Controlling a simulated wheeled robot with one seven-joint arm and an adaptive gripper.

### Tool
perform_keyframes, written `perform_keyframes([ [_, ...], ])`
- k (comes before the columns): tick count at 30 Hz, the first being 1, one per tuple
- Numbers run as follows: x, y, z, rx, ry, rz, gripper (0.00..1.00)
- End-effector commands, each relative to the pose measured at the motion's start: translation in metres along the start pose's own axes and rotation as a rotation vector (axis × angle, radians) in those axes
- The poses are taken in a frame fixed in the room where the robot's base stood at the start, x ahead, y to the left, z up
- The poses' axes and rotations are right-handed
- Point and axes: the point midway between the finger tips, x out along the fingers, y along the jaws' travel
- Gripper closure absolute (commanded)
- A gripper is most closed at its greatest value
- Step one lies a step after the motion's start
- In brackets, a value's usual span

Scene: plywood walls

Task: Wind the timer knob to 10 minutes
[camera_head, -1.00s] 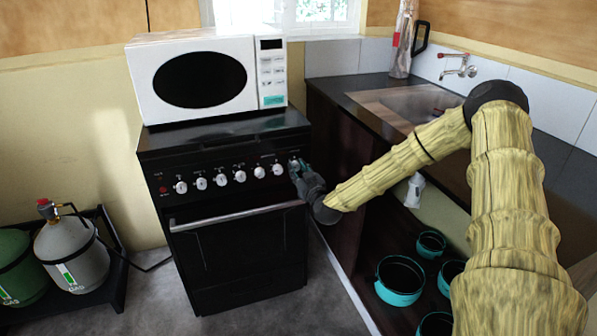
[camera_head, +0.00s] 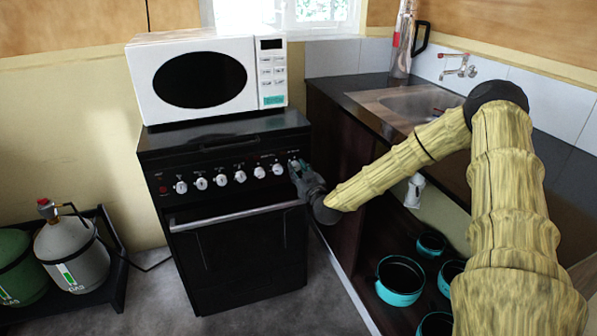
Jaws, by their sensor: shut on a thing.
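The black stove (camera_head: 240,245) stands against the wall, with a row of several white knobs across its front panel. The timer knob (camera_head: 293,163) is the one at the far right end of the row; my gripper covers part of it. My gripper (camera_head: 296,168) is at that knob and shut on it, with my arm reaching in from the right. The knob's marks and pointer are too small and too hidden to read, so its setting cannot be told.
A white microwave (camera_head: 208,75) sits on the stove top. A dark counter with a sink (camera_head: 405,103) runs along the right, with teal pots (camera_head: 400,280) on the shelf below. Gas bottles (camera_head: 72,255) stand at the left. Floor in front of the stove is clear.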

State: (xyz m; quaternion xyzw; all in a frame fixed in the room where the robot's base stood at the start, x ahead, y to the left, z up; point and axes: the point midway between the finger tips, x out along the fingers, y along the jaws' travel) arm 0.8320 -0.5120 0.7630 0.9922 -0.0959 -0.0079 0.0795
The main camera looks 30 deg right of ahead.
Motion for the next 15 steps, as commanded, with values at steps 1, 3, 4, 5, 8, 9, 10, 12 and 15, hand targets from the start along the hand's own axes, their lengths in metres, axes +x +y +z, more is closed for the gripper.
perform_keyframes([
  [1, 0.0003, 0.0019, 0.0001, 0.0, 0.0, 0.004, 0.96],
  [3, 0.0003, 0.002, 0.0002, 0.0, 0.0, 0.004, 0.96],
  [4, 0.0003, 0.002, 0.0002, 0.0, 0.001, 0.004, 0.96],
  [5, 0.0003, 0.0021, 0.0002, 0.0, 0.0, 0.004, 0.96],
  [8, 0.0004, 0.0021, 0.0002, 0.0, 0.001, 0.004, 0.65],
  [9, 0.0004, 0.0021, 0.0002, 0.0, 0.001, 0.004, 0.57],
  [10, 0.0003, 0.0019, 0.0002, 0.0, 0.0, 0.004, 0.52],
  [12, 0.0002, 0.0016, 0.0002, 0.0, 0.0, 0.003, 0.5],
  [15, 0.0002, 0.0012, 0.0001, 0.0, 0.0, 0.002, 0.5],
])
